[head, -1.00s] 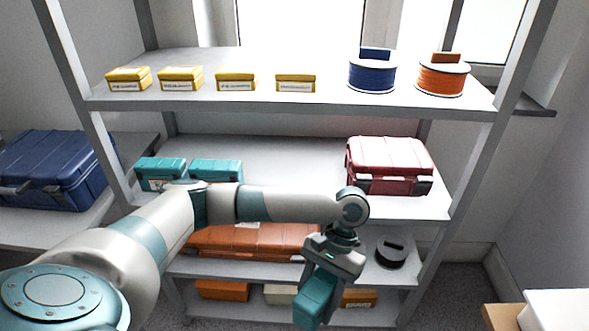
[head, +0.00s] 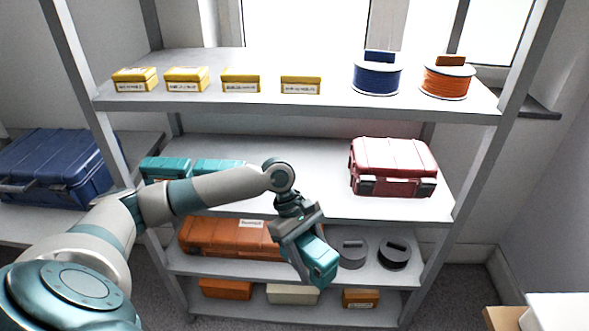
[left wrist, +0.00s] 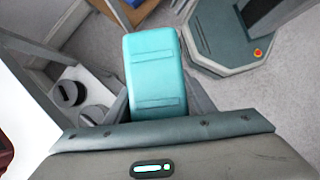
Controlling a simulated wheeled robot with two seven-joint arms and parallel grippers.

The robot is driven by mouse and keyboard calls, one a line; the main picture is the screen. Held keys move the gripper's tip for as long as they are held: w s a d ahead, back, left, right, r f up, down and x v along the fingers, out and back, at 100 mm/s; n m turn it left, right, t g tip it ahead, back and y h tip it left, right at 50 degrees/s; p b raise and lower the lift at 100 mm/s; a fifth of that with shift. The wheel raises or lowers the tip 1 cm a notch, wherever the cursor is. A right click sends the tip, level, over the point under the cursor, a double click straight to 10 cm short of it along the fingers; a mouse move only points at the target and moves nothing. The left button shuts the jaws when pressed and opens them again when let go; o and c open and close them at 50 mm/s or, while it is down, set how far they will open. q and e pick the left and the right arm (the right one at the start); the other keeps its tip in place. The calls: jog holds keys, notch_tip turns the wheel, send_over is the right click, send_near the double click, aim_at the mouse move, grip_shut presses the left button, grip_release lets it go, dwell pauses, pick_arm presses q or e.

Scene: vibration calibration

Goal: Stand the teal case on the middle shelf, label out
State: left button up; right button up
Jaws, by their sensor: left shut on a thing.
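The teal case (head: 318,262) is held in my left gripper (head: 304,254), in front of the shelf unit and below the middle shelf's front edge. In the head view it is tilted. It also fills the centre of the left wrist view (left wrist: 155,75), between the fingers; no label is visible on the face seen there. The middle shelf (head: 310,190) holds two other teal cases (head: 166,168) (head: 216,166) at its left and a red case (head: 392,168) at its right. My left forearm partly covers the two teal cases. My right gripper is not in view.
The middle shelf is bare between the teal cases and the red case. Yellow boxes (head: 240,82) and two spools (head: 377,76) stand on the top shelf. An orange case (head: 222,237) and dark round items (head: 394,252) sit below. A blue case (head: 58,168) stands left.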

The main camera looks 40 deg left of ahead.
pick_arm(q)
jog(key=w+a+r+n+t+y, duration=0.1)
jog(key=w+a+r+n+t, duration=0.3)
jog(key=n, duration=0.4)
jog(key=a+r, duration=0.1)
jog(key=a, duration=0.1)
jog(key=shift+w+a, duration=0.3)
jog(key=shift+a, duration=0.05)
jog(key=shift+w+r, duration=0.1)
